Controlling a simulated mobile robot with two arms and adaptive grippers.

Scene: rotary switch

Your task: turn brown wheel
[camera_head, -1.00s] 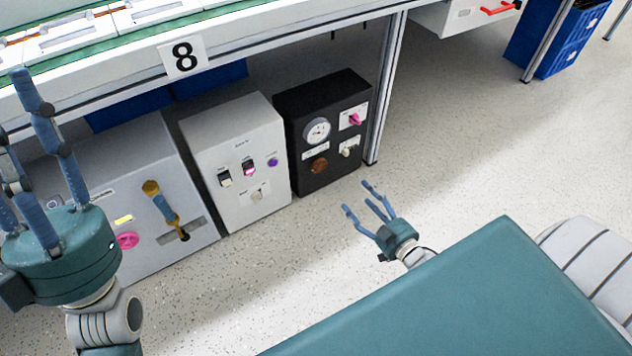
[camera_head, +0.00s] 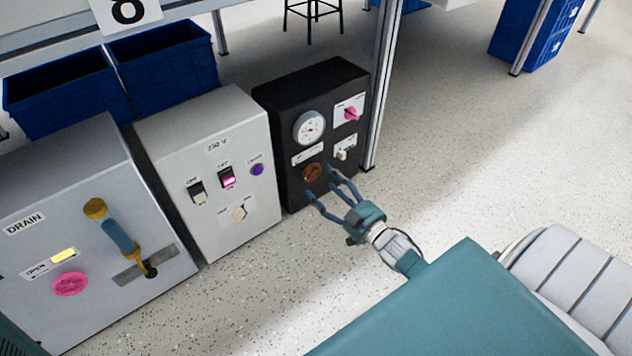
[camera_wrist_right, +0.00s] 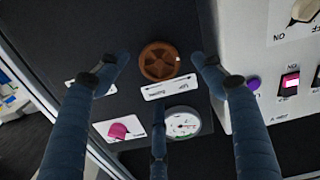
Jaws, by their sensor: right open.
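The brown wheel (camera_head: 313,172) is a small round knob low on the front of the black box (camera_head: 316,95). In the right wrist view the brown wheel (camera_wrist_right: 159,62) shows fully, above a white label with arrows. My right gripper (camera_head: 332,184) is open and empty, its fingers pointing at the black box just in front of the wheel. In the wrist view the fingers of my right gripper (camera_wrist_right: 157,75) spread to both sides of the wheel, with a third finger below it. I cannot tell that any finger touches it. My left gripper is out of view.
The black box also bears a dial gauge (camera_head: 309,128), a pink knob (camera_head: 351,114) and a white switch (camera_head: 342,154). A white 230 V box (camera_head: 215,150) stands to its left, and a table leg (camera_head: 380,95) to its right. Open floor lies in front.

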